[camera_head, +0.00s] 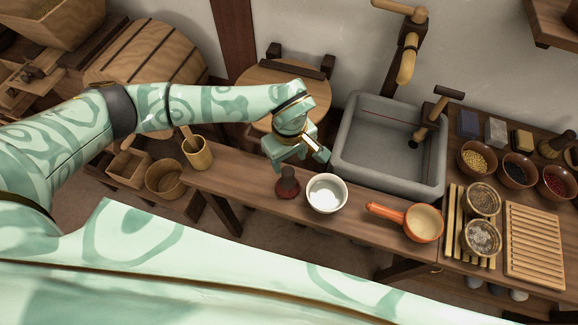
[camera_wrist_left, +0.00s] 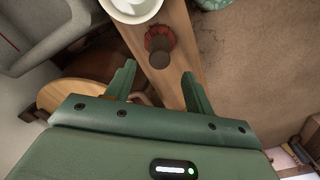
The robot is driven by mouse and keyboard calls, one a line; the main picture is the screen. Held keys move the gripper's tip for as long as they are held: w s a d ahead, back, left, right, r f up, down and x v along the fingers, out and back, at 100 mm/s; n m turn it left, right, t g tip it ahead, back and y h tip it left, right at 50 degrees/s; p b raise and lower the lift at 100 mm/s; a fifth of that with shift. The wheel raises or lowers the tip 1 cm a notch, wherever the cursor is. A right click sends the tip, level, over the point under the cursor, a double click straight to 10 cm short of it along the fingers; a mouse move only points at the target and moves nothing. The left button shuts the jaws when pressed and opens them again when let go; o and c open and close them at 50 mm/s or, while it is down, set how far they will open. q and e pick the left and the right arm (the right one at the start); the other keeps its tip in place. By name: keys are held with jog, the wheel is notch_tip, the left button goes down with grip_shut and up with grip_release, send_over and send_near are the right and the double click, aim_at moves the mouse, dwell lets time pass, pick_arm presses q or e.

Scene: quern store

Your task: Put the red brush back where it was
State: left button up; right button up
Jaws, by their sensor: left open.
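The red brush (camera_head: 288,189) stands upright on the wooden bench, its dark handle up and its red bristles down. It is just left of a white bowl (camera_head: 326,194), and I cannot tell whether they touch. My left gripper (camera_head: 303,163) is open and empty, above and just behind the brush. In the left wrist view the brush (camera_wrist_left: 160,47) shows beyond the open fingertips (camera_wrist_left: 159,72), roughly midway between them and apart from them. The white bowl (camera_wrist_left: 134,8) is cut off by that view's top edge. My right gripper is not in view.
A grey stone sink (camera_head: 388,177) is right of the gripper. An orange-handled pan (camera_head: 422,222) lies farther right on the bench. A wooden cup (camera_head: 197,155) with a utensil stands at the left end. Bare bench lies between cup and brush.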

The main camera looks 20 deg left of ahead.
pick_arm(q)
notch_tip(320, 180, up, 3)
jog(key=shift+r, duration=0.15)
dwell(1.3)
